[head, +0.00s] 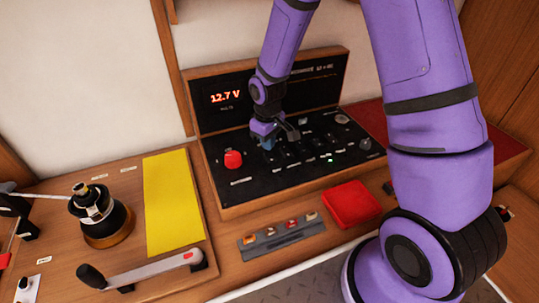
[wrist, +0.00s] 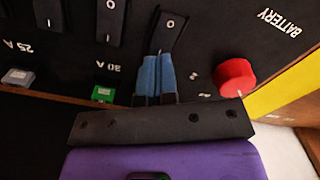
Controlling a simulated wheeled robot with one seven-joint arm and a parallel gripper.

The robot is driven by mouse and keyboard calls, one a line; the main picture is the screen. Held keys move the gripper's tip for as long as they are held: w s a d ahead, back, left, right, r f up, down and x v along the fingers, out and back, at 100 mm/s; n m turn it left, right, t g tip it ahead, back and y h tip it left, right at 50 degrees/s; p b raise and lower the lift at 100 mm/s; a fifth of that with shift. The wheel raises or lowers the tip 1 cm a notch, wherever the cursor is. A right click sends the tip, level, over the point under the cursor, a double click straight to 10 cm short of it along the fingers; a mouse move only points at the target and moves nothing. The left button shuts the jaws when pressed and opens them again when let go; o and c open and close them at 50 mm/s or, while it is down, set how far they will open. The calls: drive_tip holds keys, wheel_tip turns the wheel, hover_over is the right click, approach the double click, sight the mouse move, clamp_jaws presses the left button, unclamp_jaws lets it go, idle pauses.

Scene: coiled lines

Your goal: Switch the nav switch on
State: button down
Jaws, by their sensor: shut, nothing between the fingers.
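The black switch panel (head: 300,172) has a row of dark rocker switches. No nav label is readable, so I cannot tell by name which is the nav switch. In the wrist view, one black rocker (wrist: 170,32) marked "O" is right at the fingertips, partly hidden by them. My gripper (head: 267,144) is over the left part of the panel, just right of the red battery knob (head: 233,159). Its blue fingers (wrist: 157,75) are closed together and empty. I cannot tell whether they touch the rocker.
The red knob (wrist: 234,77) stands close beside the fingers. Other rockers (wrist: 110,20) and small grey (wrist: 18,77) and green (wrist: 103,93) fuses are nearby. A display reading 12.7 V (head: 225,97) rises behind the panel.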

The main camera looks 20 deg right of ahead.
drive_tip(key=shift+f, duration=1.05)
idle(0.6)
drive_tip(key=shift+r, duration=3.5)
drive_tip(key=shift+r, duration=0.25)
wheel_tip(320, 180, up, 10)
drive_tip(key=m+t, duration=0.1)
hover_over(268, 152)
drive_tip(key=s+d, duration=0.2)
drive_tip(key=s, duration=0.1)
drive_tip(key=s+d+r+m+t, duration=0.2)
drive_tip(key=s+r, duration=0.5)
drive_tip(key=r, duration=0.2)
drive_tip(key=s+d+r+m+t, duration=0.1)
drive_tip(key=s+r, duration=0.3)
drive_tip(key=s, duration=0.4)
drive_tip(key=s+d+r+m+t, duration=0.1)
drive_tip(key=s+r+m, duration=0.1)
drive_tip(key=s+r, duration=0.3)
drive_tip(key=shift+s+d, duration=0.4)
drive_tip(key=shift+s, duration=1.15)
